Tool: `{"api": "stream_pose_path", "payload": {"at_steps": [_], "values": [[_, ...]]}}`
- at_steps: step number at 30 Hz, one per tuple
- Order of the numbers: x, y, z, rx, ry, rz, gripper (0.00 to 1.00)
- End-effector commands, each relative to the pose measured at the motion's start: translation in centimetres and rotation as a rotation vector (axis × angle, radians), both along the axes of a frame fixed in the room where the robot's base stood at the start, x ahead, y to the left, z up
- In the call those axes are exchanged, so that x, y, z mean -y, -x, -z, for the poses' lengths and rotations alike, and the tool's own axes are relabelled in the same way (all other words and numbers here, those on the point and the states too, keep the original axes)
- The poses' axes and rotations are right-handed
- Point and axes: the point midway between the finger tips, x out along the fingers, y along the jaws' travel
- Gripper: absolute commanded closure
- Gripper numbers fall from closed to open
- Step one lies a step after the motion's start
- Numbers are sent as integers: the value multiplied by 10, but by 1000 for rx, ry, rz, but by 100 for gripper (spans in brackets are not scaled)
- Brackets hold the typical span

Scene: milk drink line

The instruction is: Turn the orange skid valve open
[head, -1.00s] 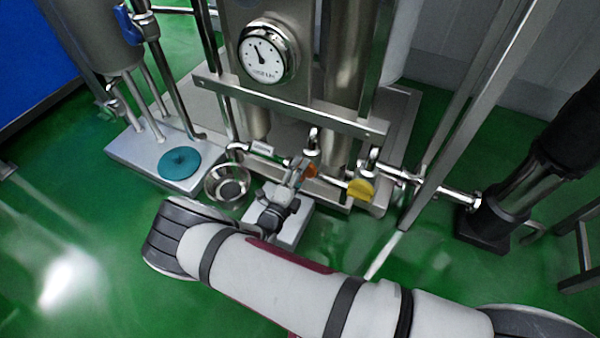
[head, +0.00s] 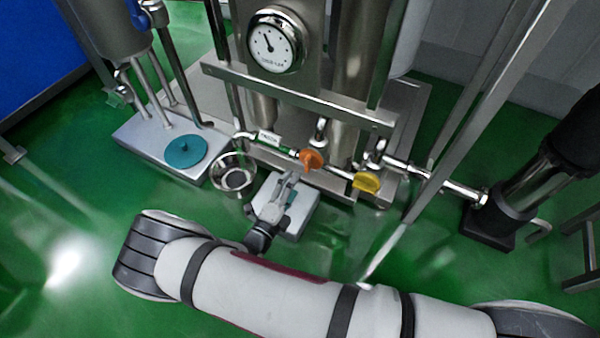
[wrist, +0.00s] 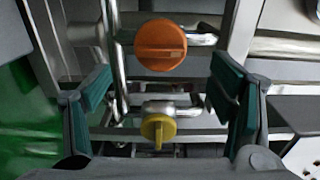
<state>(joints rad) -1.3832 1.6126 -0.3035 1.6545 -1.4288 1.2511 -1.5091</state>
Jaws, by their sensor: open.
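The orange skid valve (head: 311,160) is a round knob on the low pipe at the front of the steel skid. In the wrist view the orange knob (wrist: 161,45) faces me, with its raised grip bar lying level across the picture. My gripper (head: 288,182) is in front of the skid, short of the orange knob and apart from it. In the wrist view my gripper (wrist: 162,90) is open and empty, its teal pads on either side, with the orange knob beyond and between them. A yellow knob (wrist: 158,129) shows below the orange one, its bar upright.
The yellow valve (head: 367,182) is on the same pipe, right of the orange one. A steel bowl (head: 234,161) and a plinth with a teal disc (head: 187,151) stand left. A gauge (head: 276,42) is above. A slanted steel post (head: 462,120) rises on the right.

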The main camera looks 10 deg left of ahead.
Motion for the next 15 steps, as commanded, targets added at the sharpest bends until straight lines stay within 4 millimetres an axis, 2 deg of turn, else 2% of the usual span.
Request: {"api": "stream_pose_path", "payload": {"at_steps": [3, 6, 15], "values": [[-6, 15, 0, 0, 1, -2, 23], [-8, 22, 0, 0, 1, 0, 23], [-9, 26, 0, 0, 1, 0, 23]]}}
